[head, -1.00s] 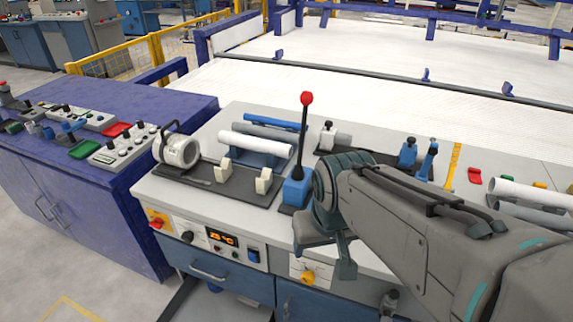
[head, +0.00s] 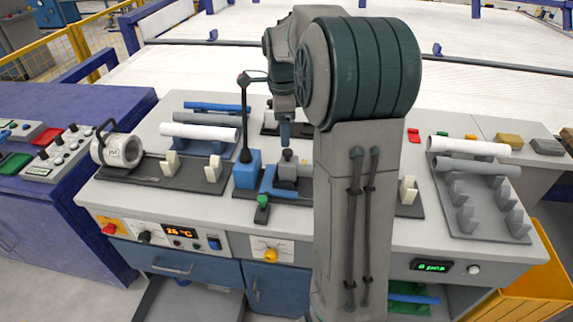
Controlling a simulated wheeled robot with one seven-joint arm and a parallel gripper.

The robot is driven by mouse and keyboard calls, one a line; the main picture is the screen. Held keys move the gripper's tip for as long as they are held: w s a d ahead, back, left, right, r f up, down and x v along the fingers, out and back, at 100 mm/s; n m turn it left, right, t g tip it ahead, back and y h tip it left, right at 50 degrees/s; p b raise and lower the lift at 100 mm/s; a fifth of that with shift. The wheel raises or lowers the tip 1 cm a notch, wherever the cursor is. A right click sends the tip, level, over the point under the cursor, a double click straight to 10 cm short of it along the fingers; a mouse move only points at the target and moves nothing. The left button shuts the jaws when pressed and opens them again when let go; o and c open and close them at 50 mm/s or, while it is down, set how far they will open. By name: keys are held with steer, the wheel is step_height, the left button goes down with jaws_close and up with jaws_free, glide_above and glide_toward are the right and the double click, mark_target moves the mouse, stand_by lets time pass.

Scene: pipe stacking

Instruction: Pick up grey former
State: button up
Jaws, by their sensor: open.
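The grey former (head: 269,117), a light grey block with a small knob, stands on a dark tray behind the lever. It is mostly hidden behind my gripper (head: 284,132), so I cannot tell whether they touch. My gripper points down at the end of my raised arm. Only a teal finger shows clearly, and nothing is seen held in it.
The tall lever (head: 244,110) stands just left of my gripper. White and grey pipes (head: 198,132) lie on a blue rack at left. More pipes (head: 468,146) lie on a grey rack at right. My arm hides the middle of the bench (head: 160,232).

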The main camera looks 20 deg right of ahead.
mark_target(290, 160)
steer(key=w+d+m, duration=0.1)
steer(key=w+d+f+m, duration=0.1)
steer(key=shift+d+f+m, duration=0.1)
steer(key=shift+d+m, duration=0.2)
step_height(290, 160, down, 8)
steer(key=shift+w+f, duration=0.1)
steer(key=shift+f, duration=0.05)
steer(key=shift+d+f+p, duration=0.15)
steer(key=shift+f+p, duration=0.55)
steer(key=shift+f, duration=1.95)
steer(key=c, duration=1.3)
steer(key=shift+c, duration=0.6)
steer(key=shift+r, duration=0.15)
